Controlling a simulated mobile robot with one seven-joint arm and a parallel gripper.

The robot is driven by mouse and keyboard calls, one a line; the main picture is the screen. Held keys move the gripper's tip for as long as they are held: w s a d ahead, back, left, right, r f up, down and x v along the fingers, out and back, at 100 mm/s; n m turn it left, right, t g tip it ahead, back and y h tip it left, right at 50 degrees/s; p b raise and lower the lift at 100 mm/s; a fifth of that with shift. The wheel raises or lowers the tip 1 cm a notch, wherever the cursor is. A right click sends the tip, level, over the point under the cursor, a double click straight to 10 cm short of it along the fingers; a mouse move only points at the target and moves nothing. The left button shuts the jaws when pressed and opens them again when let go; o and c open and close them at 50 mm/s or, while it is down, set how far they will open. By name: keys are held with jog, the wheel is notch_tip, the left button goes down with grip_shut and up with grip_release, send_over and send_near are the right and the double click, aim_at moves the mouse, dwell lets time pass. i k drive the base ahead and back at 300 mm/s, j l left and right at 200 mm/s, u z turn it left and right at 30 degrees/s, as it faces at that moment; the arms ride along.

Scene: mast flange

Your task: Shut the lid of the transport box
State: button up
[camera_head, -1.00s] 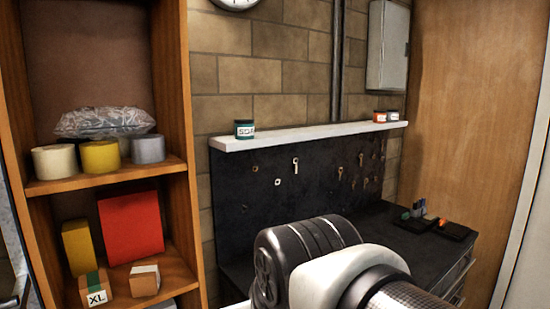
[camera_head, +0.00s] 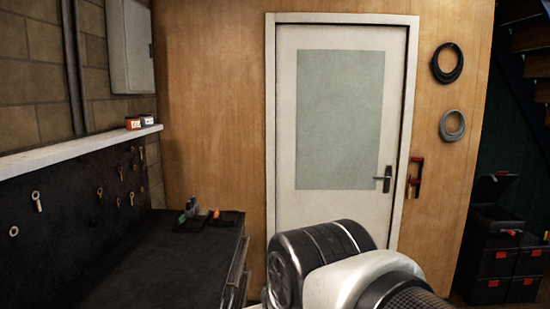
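Black boxes with red latches (camera_head: 490,262) are stacked at the right edge. Above them a dark panel (camera_head: 494,190) stands tilted up, and it looks like a raised lid. I cannot tell whether this is the transport box. My gripper is out of view; only links of my arm show at the bottom centre, well left of the boxes.
A white door (camera_head: 283,150) with a pane and dark handle is closed in the wood wall. A black workbench (camera_head: 165,260) with trays stands at left below a white shelf (camera_head: 60,153). Cable coils (camera_head: 447,63) hang at right, beside dark stairs (camera_head: 530,50).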

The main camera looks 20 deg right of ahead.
aim_at(490, 188)
jog(key=z, duration=1.75)
jog(key=i+z, duration=0.1)
jog(key=z, duration=0.35)
jog(key=i+z, duration=0.15)
jog(key=i, duration=2.35)
jog(key=i+l, duration=0.1)
jog(key=i, duration=0.95)
jog(key=i+u, duration=0.1)
jog(key=i, duration=0.95)
jog(key=i+l+u, duration=0.25)
jog(key=i, duration=0.25)
jog(key=i+l+u, duration=0.2)
jog(key=i, duration=0.25)
jog(key=i+l+u, duration=0.25)
jog(key=i, duration=0.2)
